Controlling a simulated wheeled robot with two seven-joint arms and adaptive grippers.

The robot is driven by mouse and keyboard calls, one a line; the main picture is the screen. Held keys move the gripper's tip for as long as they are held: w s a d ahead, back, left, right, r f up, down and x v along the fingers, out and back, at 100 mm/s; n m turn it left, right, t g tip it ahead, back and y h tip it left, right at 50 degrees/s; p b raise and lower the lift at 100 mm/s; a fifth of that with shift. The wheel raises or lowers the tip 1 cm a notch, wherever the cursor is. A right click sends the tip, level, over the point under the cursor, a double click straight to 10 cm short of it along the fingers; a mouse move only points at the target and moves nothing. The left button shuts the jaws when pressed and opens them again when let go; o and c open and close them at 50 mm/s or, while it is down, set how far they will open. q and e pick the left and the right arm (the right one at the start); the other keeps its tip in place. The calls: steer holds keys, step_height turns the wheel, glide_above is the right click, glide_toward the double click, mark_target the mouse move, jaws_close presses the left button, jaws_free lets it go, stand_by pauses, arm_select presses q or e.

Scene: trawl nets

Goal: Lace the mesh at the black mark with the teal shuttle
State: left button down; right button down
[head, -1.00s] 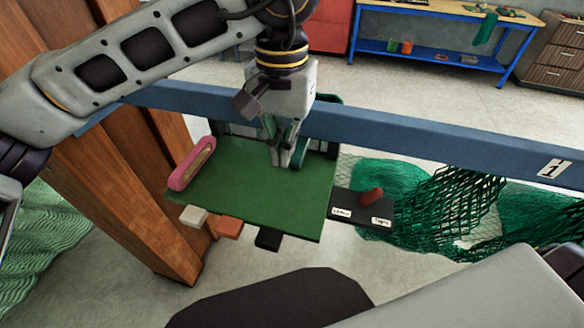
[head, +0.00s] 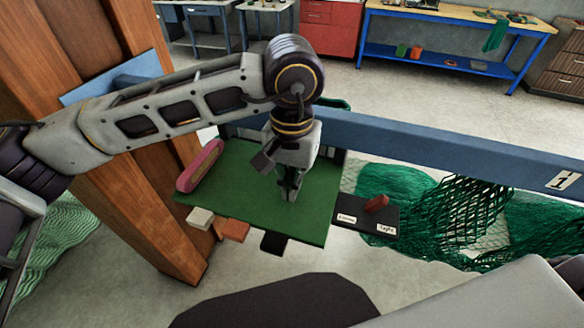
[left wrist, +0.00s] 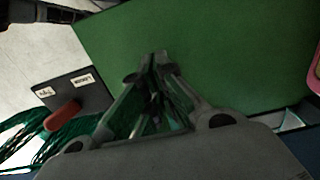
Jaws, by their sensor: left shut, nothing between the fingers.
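My left gripper (head: 290,196) is shut and empty, pointing down over the front-middle of the green board (head: 235,195). In the left wrist view its fingertips (left wrist: 160,58) meet over the green surface. I cannot make out the teal shuttle; the gripper may hide it. A pink shuttle-like piece (head: 200,165) lies at the board's left edge. White (head: 200,217), orange (head: 234,230) and black (head: 274,243) tabs stick out from the board's front edge. I cannot tell whether the black tab is the mark. My right gripper is not in view.
A black box (head: 352,212) with a red lever (head: 376,203) and two labels sits right of the board. A blue beam (head: 440,152) runs behind it. Green netting (head: 470,205) hangs at the right. A wooden post (head: 150,220) stands at the left.

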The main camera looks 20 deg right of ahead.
arm_select(q)
steer(key=shift+f, duration=0.9)
steer(key=shift+w+d+r+p, duration=0.1)
steer(key=shift+w+d+p, duration=0.3)
steer(key=shift+w, duration=0.25)
steer(key=shift+w+d, duration=0.55)
steer(key=shift+w, duration=0.2)
steer(key=shift+w+d, duration=0.15)
steer(key=shift+w, duration=0.05)
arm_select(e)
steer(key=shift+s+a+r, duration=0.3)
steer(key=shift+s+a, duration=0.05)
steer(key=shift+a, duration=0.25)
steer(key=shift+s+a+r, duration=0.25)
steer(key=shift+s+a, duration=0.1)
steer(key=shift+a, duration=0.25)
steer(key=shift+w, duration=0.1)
